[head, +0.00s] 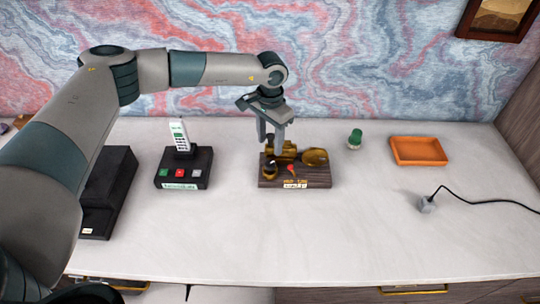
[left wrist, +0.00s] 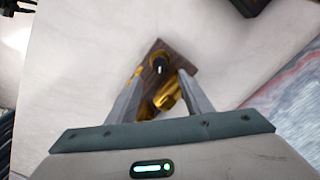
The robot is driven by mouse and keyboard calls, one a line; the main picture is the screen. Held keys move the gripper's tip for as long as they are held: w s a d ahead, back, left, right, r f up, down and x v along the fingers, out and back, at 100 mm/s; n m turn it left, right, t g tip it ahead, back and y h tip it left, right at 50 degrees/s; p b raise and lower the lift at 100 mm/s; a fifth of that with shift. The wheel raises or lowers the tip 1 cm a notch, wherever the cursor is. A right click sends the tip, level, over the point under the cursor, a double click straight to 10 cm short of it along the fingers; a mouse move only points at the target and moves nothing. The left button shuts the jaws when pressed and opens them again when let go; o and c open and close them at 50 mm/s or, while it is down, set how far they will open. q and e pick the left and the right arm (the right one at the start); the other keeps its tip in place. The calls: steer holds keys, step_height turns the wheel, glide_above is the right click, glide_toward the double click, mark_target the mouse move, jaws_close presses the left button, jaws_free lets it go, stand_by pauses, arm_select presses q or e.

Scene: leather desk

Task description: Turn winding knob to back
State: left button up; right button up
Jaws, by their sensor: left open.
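A brass mechanism (head: 315,157) sits on a dark wooden base (head: 320,178) in the middle of the desk. It has a small red part (head: 291,168) and a label at the front. My left gripper (head: 273,143) points down over the left part of it, fingers apart. In the left wrist view the open fingers (left wrist: 158,80) stand on either side of the brass parts (left wrist: 167,92), with a dark round part (left wrist: 160,60) just beyond the tips. I cannot tell which part is the winding knob, or whether a finger touches anything. My right gripper is not in view.
A green knobbed object (head: 355,139), an orange tray (head: 418,151) and a grey plug (head: 427,204) with a black cable lie right. The front desk is clear.

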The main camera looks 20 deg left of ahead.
mark_target(270, 163)
arm_select(q)
step_height(270, 163, down, 9)
steer(key=p, duration=0.3)
steer(key=c, duration=1.1)
